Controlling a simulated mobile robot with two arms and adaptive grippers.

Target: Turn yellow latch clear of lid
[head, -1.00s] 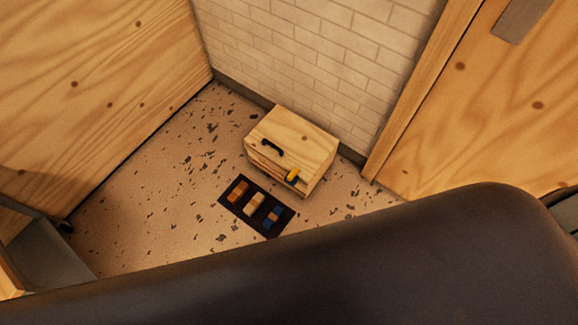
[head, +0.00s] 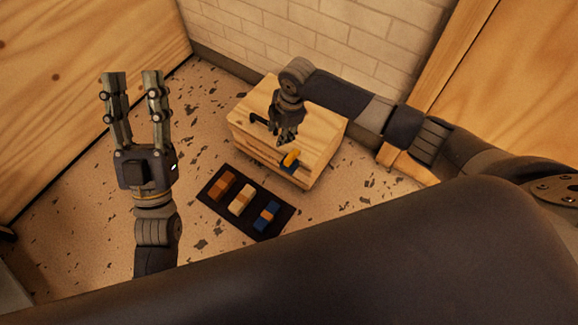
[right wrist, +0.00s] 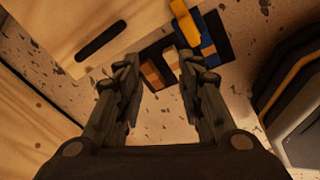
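The yellow latch (head: 290,158) sits at the front upper edge of a wooden box (head: 325,132). In the right wrist view the latch (right wrist: 186,22) is at the top, beyond my fingertips and to the right. A black handle (head: 258,119) is on the box lid, partly beside my right gripper; it also shows in the right wrist view (right wrist: 102,41). My right gripper (head: 286,139) hangs over the lid, pointing down, a little behind and left of the latch. Its fingers are apart and empty in the right wrist view (right wrist: 160,76). My left gripper (head: 133,80) is open and empty, left of the box.
A dark mat (head: 270,235) with orange-brown, tan and blue blocks lies on the speckled floor in front of the box. A brick wall (head: 330,45) stands close behind the box. Wooden panels stand left (head: 90,60) and right (head: 500,95). Floor left of the box is clear.

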